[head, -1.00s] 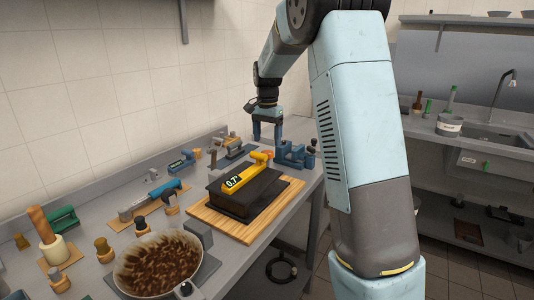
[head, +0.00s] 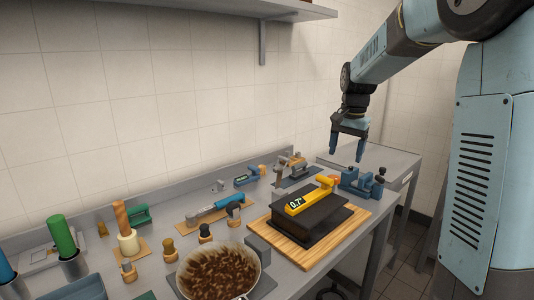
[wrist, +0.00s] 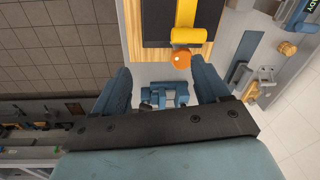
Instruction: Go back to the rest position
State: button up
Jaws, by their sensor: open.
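My gripper (head: 348,146) is open and empty in the head view. It hangs pointing down above the far right end of the counter, over a blue vise-like fixture (head: 361,182). In the wrist view my gripper (wrist: 162,82) shows its two blue fingers spread apart, with the blue fixture (wrist: 165,95) seen between them, below. A yellow tool reading 0.7° (head: 312,199) lies on a black block (head: 308,222) on a wooden board (head: 272,240). The yellow tool also shows at the top of the wrist view (wrist: 187,33). My gripper touches none of these.
A pan of brown pieces (head: 222,270) stands at the front of the counter. A shelf (head: 200,8) is on the wall. The air around my gripper looks clear.

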jog(key=s+a+n+t, duration=0.1)
jog(key=s+n+t, duration=0.3)
jog(key=s, duration=2.6)
jog(key=r+n, duration=0.1)
jog(key=n, duration=0.2)
jog(key=shift+s, duration=0.35)
dwell(0.4)
